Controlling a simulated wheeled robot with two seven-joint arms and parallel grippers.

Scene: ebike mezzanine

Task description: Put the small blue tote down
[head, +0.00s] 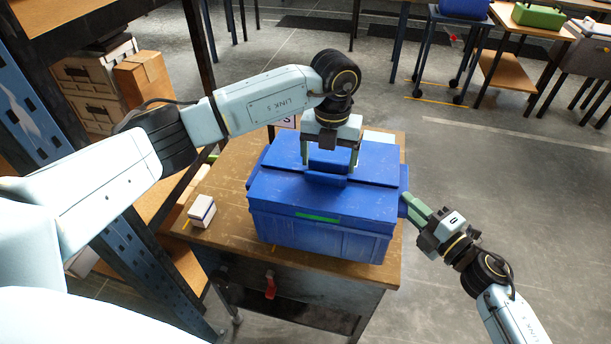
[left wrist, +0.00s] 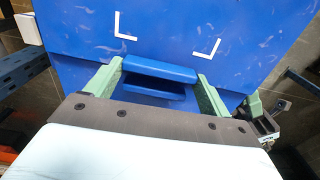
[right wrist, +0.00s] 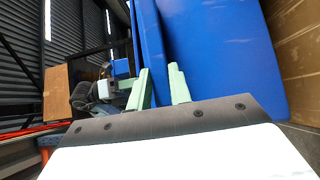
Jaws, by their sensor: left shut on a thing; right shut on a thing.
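The small blue tote (head: 320,237), with a closed lid and a green label on its front, is upright on a small wooden-topped cart (head: 225,190). My left gripper (head: 328,165) reaches down over the lid and is shut on the tote's raised top handle; the left wrist view shows its green fingers on both sides of the handle (left wrist: 160,70). My right gripper (head: 408,203) is at the tote's right side, shut on a part there. The right wrist view shows the fingers beside the blue wall (right wrist: 220,60), but the exact grip is hard to see.
A small white box (head: 201,211) lies on the cart left of the tote. A shelf rack with cardboard boxes (head: 143,78) stands at the left. Tables with a green bin (head: 538,16) are at the back right. The floor right of the cart is clear.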

